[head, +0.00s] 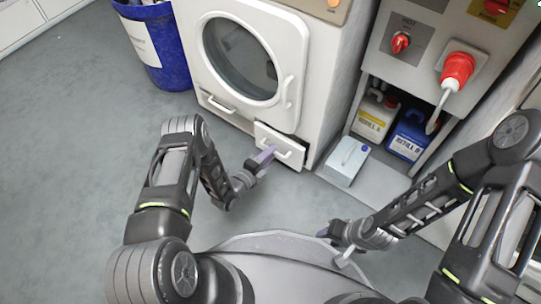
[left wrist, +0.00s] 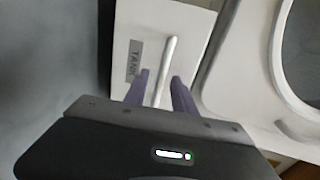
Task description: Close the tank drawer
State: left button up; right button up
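The tank drawer (head: 291,145) is the small white drawer low on the right of the white machine in the head view. Its front stands out from the machine, with a dark gap above. In the left wrist view the drawer front (left wrist: 135,35) carries a TANK label and a pale bar handle (left wrist: 167,65). My left gripper (head: 268,153) is at the drawer front. Its purple fingers (left wrist: 160,88) are apart, one on each side of the handle, with gaps showing. My right gripper (head: 336,246) is low in the middle of the head view, empty, with its fingers apart.
The machine's round door (head: 245,60) is above the drawer. A blue bin (head: 158,50) stands at the left. Yellow-labelled and blue refill canisters (head: 408,135) sit in a bay at the right, behind a pale box (head: 345,160). The grey floor (head: 80,130) at left is clear.

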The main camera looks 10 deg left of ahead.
pick_arm(q)
jog(key=shift+w+d, duration=0.15)
jog(key=shift+w, duration=0.15)
grip_shut()
dwell(1.3)
